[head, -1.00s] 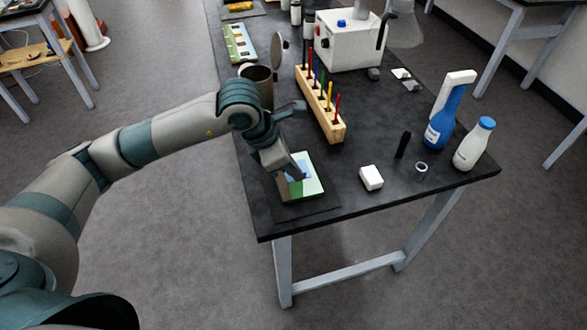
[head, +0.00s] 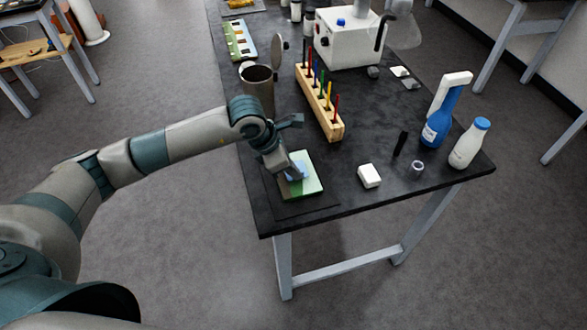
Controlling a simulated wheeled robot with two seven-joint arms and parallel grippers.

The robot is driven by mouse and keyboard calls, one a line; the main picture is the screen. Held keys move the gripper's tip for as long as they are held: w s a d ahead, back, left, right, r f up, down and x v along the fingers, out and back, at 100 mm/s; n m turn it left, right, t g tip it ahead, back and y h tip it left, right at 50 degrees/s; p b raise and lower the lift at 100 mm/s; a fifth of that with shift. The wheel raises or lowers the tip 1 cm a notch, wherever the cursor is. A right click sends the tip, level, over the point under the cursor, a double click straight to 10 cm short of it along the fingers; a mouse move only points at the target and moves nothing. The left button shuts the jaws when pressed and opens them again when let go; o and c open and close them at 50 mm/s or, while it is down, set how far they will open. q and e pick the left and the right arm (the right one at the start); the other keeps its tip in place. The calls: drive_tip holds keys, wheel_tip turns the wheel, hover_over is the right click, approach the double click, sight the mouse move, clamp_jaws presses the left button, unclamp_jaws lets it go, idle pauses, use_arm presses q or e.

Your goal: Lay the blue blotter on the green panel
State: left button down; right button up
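The green panel (head: 312,185) lies flat on a dark mat near the front left corner of the black table. The blue blotter (head: 301,168) shows as a small light-blue patch over the panel's middle, partly hidden by my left gripper. My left gripper (head: 292,176) points down at the panel, with its fingertips at the blotter. Its fingers overlap in this view, so I cannot tell whether they are open or shut on the blotter, or whether the blotter touches the panel. My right gripper is out of view.
A dark cup (head: 257,88) and a wooden rack (head: 322,105) of coloured sticks stand behind the panel. A white block (head: 369,176), a small ring (head: 417,168), a blue bottle (head: 437,128) and a white bottle (head: 470,144) stand to the right. The table's front edge is close.

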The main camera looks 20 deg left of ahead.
use_arm(q)
drive_tip(key=shift+f, duration=0.45)
drive_tip(key=shift+f, duration=0.2)
drive_tip(key=c, duration=2.1)
unclamp_jaws()
drive_tip(key=shift+r, duration=0.1)
drive_tip(key=shift+r, duration=0.15)
